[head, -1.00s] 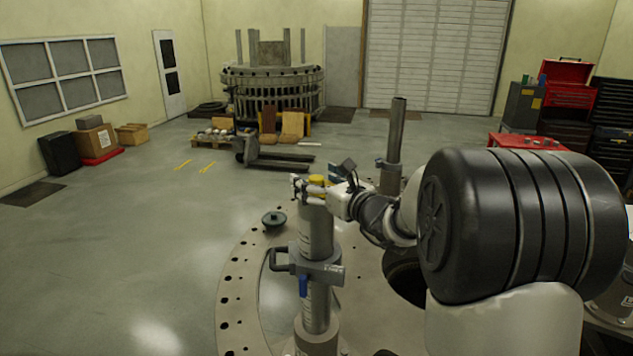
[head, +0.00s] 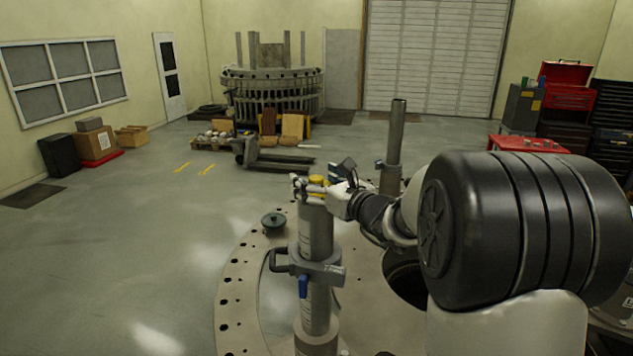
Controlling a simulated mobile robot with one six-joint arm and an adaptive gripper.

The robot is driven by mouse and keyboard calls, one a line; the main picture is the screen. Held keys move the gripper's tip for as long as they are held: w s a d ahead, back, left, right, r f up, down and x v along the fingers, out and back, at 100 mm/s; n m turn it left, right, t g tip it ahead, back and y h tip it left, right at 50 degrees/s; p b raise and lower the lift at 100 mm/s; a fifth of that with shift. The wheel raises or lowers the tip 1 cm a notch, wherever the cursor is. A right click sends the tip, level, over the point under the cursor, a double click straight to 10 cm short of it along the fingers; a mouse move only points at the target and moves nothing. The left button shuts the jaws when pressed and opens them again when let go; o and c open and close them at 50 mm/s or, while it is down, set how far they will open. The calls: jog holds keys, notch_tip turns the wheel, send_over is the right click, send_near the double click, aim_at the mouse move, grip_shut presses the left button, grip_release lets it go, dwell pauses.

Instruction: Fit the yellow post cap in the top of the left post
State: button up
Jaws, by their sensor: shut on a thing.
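The left post (head: 316,236) stands upright in front of me, grey, with a clamp and handle (head: 306,268) partway up. The yellow post cap (head: 317,180) shows at the top of this post, between the fingers of my gripper (head: 314,190). My gripper reaches in from the right and is shut on the cap. The fingers hide the post's rim and the cap's lower part, so I cannot tell how deep the cap sits.
A second, open-topped post (head: 395,145) stands behind to the right. A dark green round part (head: 274,221) sits on the perforated ring plate (head: 236,290). A dark opening lies in the plate right of the left post.

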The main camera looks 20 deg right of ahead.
jog(key=shift+f+b, duration=0.5)
jog(key=shift+b, duration=0.1)
jog(key=o, duration=0.9)
jog(key=shift+s, duration=0.1)
jog(key=b+v, duration=0.1)
jog(key=v, duration=1)
jog(key=shift+f, duration=0.1)
dwell(0.6)
